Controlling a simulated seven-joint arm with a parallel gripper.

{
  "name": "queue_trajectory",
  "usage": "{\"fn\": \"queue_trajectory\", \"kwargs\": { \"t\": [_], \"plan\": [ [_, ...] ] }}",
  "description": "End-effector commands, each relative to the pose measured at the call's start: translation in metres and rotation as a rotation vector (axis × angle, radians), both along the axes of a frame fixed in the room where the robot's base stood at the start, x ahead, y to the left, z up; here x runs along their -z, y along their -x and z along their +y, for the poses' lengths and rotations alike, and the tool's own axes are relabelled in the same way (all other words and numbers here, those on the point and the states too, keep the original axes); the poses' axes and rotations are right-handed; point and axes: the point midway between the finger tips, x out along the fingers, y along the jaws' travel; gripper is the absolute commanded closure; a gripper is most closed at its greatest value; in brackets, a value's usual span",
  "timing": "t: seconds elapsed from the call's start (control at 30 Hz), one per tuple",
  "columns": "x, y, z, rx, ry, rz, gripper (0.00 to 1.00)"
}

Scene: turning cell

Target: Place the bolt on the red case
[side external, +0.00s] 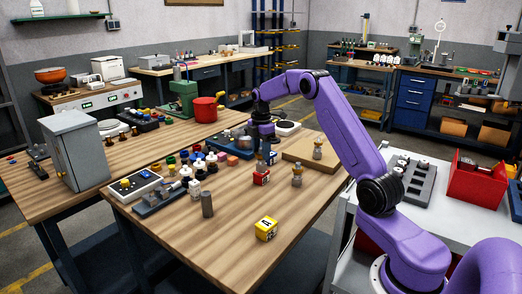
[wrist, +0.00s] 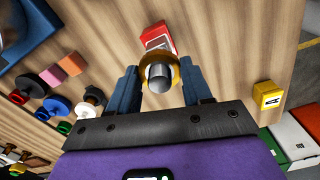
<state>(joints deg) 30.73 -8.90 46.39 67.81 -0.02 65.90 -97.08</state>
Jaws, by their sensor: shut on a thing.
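The bolt, a grey metal shank with a brass-coloured ring, is held upright between my gripper's fingers; it shows in the wrist view (wrist: 160,74) and, small, in the side view (side external: 261,166). My gripper (wrist: 160,88) is shut on it, one blue finger on each side. The red case (side external: 261,179), a small red and white box on the wooden table, is just below the bolt in the side view. In the wrist view the red case (wrist: 157,35) shows beyond the ring, partly hidden by it. Whether bolt and case touch I cannot tell.
A yellow case (side external: 266,229) stands nearer the front edge. Two brass-and-grey pieces (side external: 297,175) (side external: 318,149) stand to the right, one on a wooden board (side external: 300,158). A dark cylinder (side external: 207,204) and several coloured knobs (side external: 196,170) lie left.

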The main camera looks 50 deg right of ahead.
Motion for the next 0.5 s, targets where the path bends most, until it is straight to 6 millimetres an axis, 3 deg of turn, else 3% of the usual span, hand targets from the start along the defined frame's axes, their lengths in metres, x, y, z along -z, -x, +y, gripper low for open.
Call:
{"fn": "queue_trajectory", "kwargs": {
  "t": [0.27, 0.3, 0.33, 0.37, 0.5],
  "plan": [
    [0.0021, -0.0005, 0.0003, -0.001, 0.001, -0.002, 1.00],
    [0.0025, -0.0002, 0.0004, -0.001, 0.000, 0.000, 0.38],
    [0.0024, -0.0002, 0.0004, -0.001, 0.000, 0.000, 0.28],
    [0.0024, -0.0002, 0.0005, -0.001, 0.000, 0.000, 0.25],
    [0.0023, -0.0002, 0.0005, -0.001, 0.000, 0.000, 0.25]
  ]
}}
